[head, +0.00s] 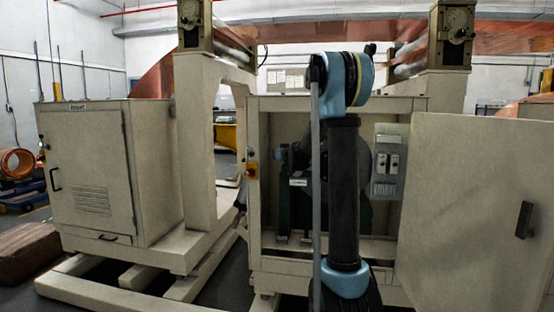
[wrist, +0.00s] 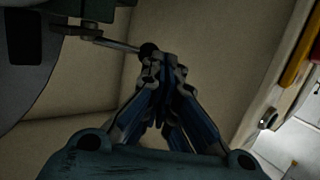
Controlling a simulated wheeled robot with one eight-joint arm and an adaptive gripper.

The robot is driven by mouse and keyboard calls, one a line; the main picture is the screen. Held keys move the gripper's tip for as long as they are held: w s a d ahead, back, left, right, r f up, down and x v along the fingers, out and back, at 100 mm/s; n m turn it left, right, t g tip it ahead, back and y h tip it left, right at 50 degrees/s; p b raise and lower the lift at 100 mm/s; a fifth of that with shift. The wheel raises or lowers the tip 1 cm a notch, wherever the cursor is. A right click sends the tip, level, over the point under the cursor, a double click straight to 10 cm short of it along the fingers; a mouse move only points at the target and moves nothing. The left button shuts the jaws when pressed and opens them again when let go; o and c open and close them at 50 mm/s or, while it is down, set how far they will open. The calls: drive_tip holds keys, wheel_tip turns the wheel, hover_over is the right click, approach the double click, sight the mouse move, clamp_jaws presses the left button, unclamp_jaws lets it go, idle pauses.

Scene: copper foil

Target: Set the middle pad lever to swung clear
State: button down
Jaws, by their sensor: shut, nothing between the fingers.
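In the wrist view a thin metal lever rod (wrist: 118,44) ends in a dark round knob (wrist: 148,50). Its other end meets a dark green bracket (wrist: 92,10) at the upper left. My gripper (wrist: 163,66) is shut and empty. Its fingertips are right beside the knob, and I cannot tell whether they touch it. Whether this is the middle pad lever cannot be told from this view. In the head view my arm covers much of the open cabinet, and my gripper and the knob are hidden.
The open cabinet (head: 262,285) has its door (head: 470,210) swung out at the right. A grey switch panel (head: 386,175) is inside at the right. Green brackets (head: 284,205) stand inside at the left. A dark rounded part (wrist: 30,75) fills the wrist view's left side.

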drive_tip(key=shift+x, duration=1.05)
drive_tip(key=shift+w+a+r, duration=0.1)
drive_tip(key=shift+r, duration=0.1)
drive_tip(key=s+a+r, duration=0.2)
drive_tip(key=s+a, duration=0.2)
drive_tip(key=s, duration=0.9)
drive_tip(key=shift+r, duration=0.25)
drive_tip(key=shift+s, duration=0.1)
